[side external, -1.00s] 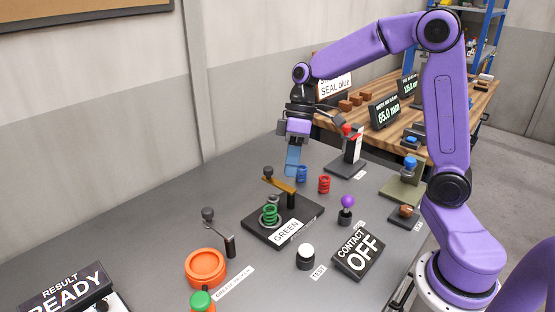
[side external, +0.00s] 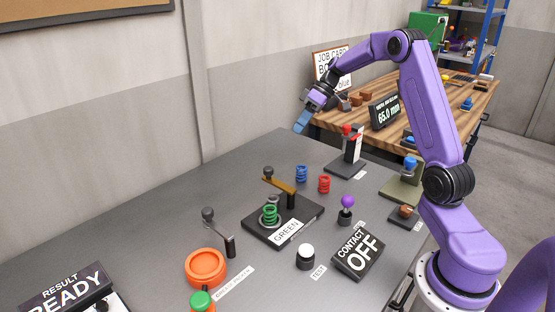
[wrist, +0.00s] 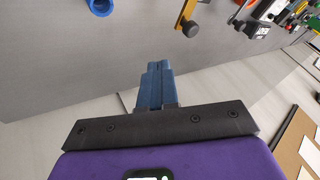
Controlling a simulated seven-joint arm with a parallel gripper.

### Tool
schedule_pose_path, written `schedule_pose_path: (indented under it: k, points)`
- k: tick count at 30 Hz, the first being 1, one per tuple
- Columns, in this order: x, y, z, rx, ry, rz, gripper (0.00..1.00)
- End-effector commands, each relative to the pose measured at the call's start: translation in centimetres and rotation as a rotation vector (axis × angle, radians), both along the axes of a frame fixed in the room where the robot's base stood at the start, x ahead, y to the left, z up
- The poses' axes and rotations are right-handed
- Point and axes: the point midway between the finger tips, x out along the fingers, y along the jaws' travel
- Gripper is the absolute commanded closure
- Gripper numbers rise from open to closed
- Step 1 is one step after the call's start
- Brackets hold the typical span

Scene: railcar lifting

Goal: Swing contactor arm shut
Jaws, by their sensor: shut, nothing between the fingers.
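The contactor arm (side external: 281,186) is a brass-coloured bar with a dark knob at its left end, on a black base (side external: 262,236) labelled GREEN. It sits raised above the base, apart from the green spring (side external: 270,214) in front of it. The contact sign (side external: 358,252) reads OFF. My gripper (side external: 300,128) is high above the back of the table, clear of the contactor arm, tilted down to the left. Its blue fingers (wrist: 156,84) are together and empty in the wrist view.
Blue (side external: 302,174) and red (side external: 324,184) springs stand behind the base. A purple-knobbed post (side external: 346,203) and a white button (side external: 306,251) are to its right. A dark-knobbed lever (side external: 230,246) and an orange ring (side external: 206,267) are front left. The table's left rear is clear.

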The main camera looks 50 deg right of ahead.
Motion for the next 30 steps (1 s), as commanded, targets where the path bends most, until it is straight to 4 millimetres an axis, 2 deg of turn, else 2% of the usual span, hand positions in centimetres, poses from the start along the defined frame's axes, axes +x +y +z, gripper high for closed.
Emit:
schedule_pose_path:
  k: [7, 11, 27, 30]
  points:
    - [0.0, 0.1, -0.1, 0.0, 0.001, 0.0, 1.0]
    - [0.2, 0.7, -0.8, 0.002, 0.004, 0.001, 1.0]
    - [2.1, 6.0, -8.4, 0.001, 0.006, 0.002, 1.0]
    - [1.5, 7.5, -8.0, 0.001, 0.002, 0.002, 1.0]
